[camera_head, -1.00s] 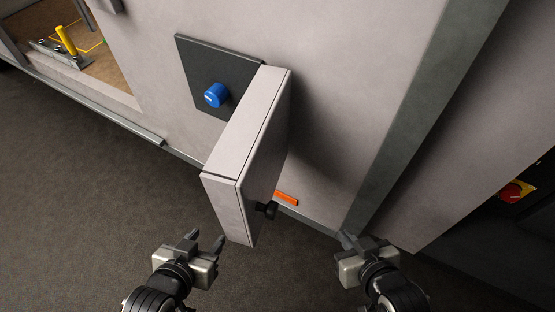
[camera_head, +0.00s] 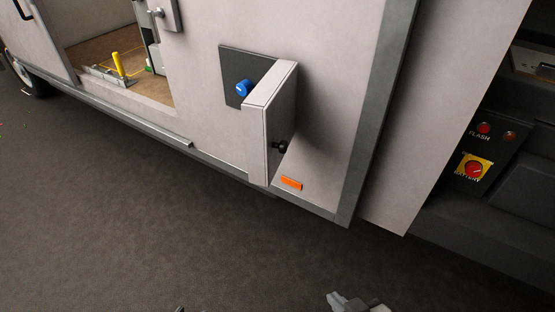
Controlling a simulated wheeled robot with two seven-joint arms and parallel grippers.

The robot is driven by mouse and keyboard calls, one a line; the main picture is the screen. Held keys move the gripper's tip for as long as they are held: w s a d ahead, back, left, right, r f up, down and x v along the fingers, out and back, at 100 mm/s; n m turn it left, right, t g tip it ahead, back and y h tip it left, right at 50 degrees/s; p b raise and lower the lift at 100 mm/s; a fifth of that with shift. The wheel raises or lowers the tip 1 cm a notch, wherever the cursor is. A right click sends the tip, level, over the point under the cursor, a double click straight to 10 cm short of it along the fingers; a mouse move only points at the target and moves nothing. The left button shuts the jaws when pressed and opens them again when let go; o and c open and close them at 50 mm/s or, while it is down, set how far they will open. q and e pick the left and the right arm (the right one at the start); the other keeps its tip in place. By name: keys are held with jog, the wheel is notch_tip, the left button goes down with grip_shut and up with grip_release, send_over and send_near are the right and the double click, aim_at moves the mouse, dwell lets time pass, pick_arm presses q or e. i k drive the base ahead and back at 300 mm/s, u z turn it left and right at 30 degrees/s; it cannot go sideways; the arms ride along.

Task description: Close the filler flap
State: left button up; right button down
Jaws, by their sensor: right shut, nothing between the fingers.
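The filler flap (camera_head: 261,145) is a thick pale panel standing open, swung out from the van's side. A black knob (camera_head: 280,147) sits on its right-hand face. Behind it, a dark square recess plate (camera_head: 234,66) carries a blue filler cap (camera_head: 244,88), both partly covered by the flap. My right gripper (camera_head: 340,298) shows only in part at the bottom edge, well below the flap and apart from it; it is shut and empty. At the bottom left of it only a tiny dark tip shows, too little to tell my left gripper's state.
An orange marker (camera_head: 291,183) is on the van wall (camera_head: 335,120) below the flap. An open doorway with a yellow handle (camera_head: 118,66) is at left. A red switch on a yellow plate (camera_head: 474,168) is in the dark bay at right. The grey floor (camera_head: 150,220) in front is clear.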

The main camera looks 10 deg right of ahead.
aim_at(268, 113)
jog(key=u, duration=0.05)
jog(key=i, duration=0.9)
jog(key=z, duration=0.7)
